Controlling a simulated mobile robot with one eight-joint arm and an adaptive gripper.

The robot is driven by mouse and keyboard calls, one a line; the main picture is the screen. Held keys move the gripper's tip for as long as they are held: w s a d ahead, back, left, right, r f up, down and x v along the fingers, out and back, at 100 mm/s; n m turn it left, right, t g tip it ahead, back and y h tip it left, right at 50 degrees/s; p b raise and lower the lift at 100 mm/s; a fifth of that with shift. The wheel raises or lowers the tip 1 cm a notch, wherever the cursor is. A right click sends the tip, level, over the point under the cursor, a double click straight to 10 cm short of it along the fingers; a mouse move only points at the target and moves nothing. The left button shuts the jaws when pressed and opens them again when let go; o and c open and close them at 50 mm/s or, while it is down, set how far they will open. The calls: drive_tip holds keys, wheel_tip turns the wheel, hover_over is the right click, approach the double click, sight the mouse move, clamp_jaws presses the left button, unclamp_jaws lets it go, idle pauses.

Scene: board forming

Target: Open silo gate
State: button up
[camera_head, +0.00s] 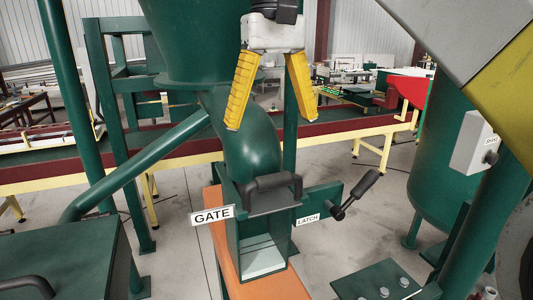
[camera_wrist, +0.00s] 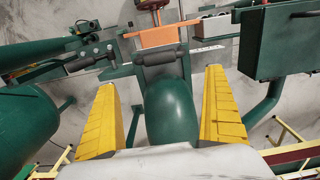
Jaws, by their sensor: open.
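The silo gate is a dark plate with a black bar handle (camera_head: 271,186) at the foot of the curved green silo spout (camera_head: 250,140), beside a white GATE label (camera_head: 212,215). The handle also shows in the wrist view (camera_wrist: 159,58), ahead of the fingers. A latch lever with a black grip (camera_head: 364,184) stands tilted up to the right, by the LATCH label (camera_head: 307,219). My gripper (camera_head: 271,110) has two yellow fingers, spread wide and empty. In the head view it appears above the handle, in front of the spout; in the wrist view (camera_wrist: 164,105) the fingers flank the spout.
An open green chute (camera_head: 236,260) lies below the gate, beside an orange surface (camera_head: 280,286). A green cabinet (camera_head: 70,255) stands left and a green tank (camera_head: 437,160) right. A slanted pipe (camera_head: 150,160) runs to the left. A red and yellow conveyor (camera_head: 330,132) crosses behind.

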sight(273, 176)
drive_tip(key=shift+s+d+f, duration=0.1)
drive_tip(key=shift+s+f, duration=0.25)
drive_tip(key=shift+f, duration=0.25)
drive_tip(key=shift+s+d+f, duration=0.1)
drive_tip(key=shift+s+f, duration=0.25)
drive_tip(key=shift+f, duration=0.25)
drive_tip(key=f, duration=0.6)
drive_tip(key=shift+w+a+f, duration=0.15)
drive_tip(key=shift+w+f, duration=0.1)
drive_tip(key=shift+w, duration=0.05)
drive_tip(key=shift+s+f, duration=0.2)
drive_tip(key=shift+f, duration=0.35)
drive_tip(key=shift+w+f, duration=0.15)
drive_tip(key=shift+f, duration=0.05)
